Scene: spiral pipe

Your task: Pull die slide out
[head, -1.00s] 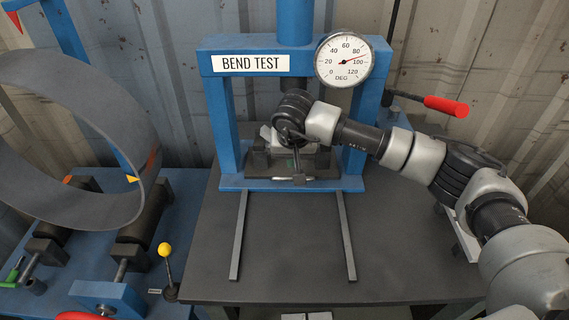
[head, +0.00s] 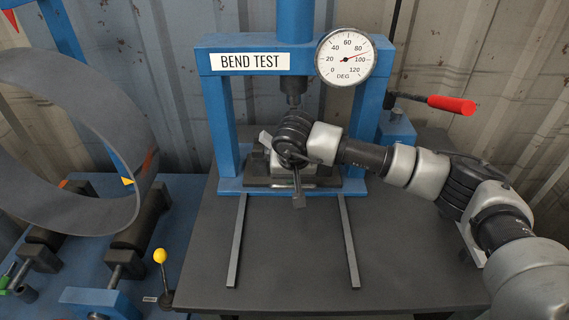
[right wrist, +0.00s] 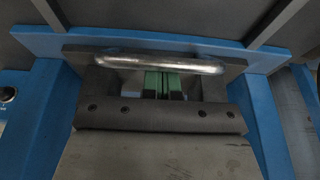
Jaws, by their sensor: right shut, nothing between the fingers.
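The dark die slide (head: 258,182) sits between the blue posts of the bend test press (head: 220,130), at the back end of two rails. In the right wrist view, its bright round handle bar (right wrist: 145,62) runs along the slide's front edge. My right gripper (head: 298,200) is over the front of the slide and hides its middle in the head view. In the right wrist view, the gripper's green-faced fingers (right wrist: 165,85) are together and empty, close beside the handle. Whether they touch it I cannot tell. My left gripper is not in view.
Two bare rails (head: 236,245) run forward over the dark tabletop (head: 295,275), which is clear. The punch (head: 293,88) hangs above the slide. A red-handled lever (head: 450,104) is at the right. A large grey ring (head: 75,130) stands on rollers at the left.

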